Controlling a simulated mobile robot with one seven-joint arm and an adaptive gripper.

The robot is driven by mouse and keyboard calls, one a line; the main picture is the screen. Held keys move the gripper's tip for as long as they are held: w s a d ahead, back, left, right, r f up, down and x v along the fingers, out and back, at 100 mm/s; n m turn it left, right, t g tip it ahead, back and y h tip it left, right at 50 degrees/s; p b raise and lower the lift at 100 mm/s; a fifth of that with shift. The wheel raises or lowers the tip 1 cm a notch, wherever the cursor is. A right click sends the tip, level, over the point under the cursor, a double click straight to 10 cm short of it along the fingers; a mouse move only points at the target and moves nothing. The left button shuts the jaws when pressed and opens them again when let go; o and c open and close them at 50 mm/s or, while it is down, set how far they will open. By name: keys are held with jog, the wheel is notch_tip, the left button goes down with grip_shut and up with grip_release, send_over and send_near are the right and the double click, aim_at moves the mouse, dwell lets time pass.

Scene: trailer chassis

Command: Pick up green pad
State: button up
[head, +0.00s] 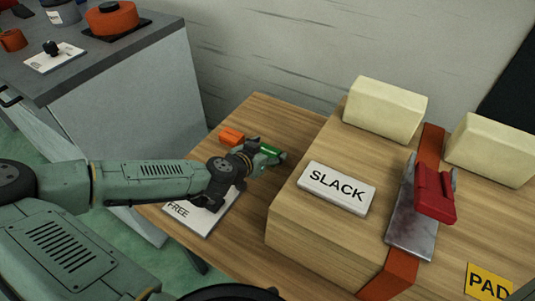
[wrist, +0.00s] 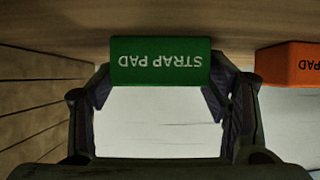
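The green pad (wrist: 160,62), lettered "STRAP PAD", lies on the wooden table at the top middle of the wrist view. In the head view the green pad (head: 271,151) shows just beyond my gripper, partly hidden by it. My gripper (wrist: 160,90) has its fingers spread, one at each end of the pad, close to or touching its ends; I cannot tell if they press on it. In the head view my gripper (head: 262,158) is low over the table.
An orange pad (wrist: 290,63) lies beside the green one; it also shows in the head view (head: 232,136). A white "FREE" plate (head: 205,215) lies under my wrist. A wooden block (head: 310,225) with a "SLACK" sign (head: 337,187) and an orange strap (head: 385,278) stands close on the right.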

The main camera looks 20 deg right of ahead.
jog(key=c, duration=0.9)
jog(key=shift+c, duration=0.2)
jog(key=shift+r, duration=0.15)
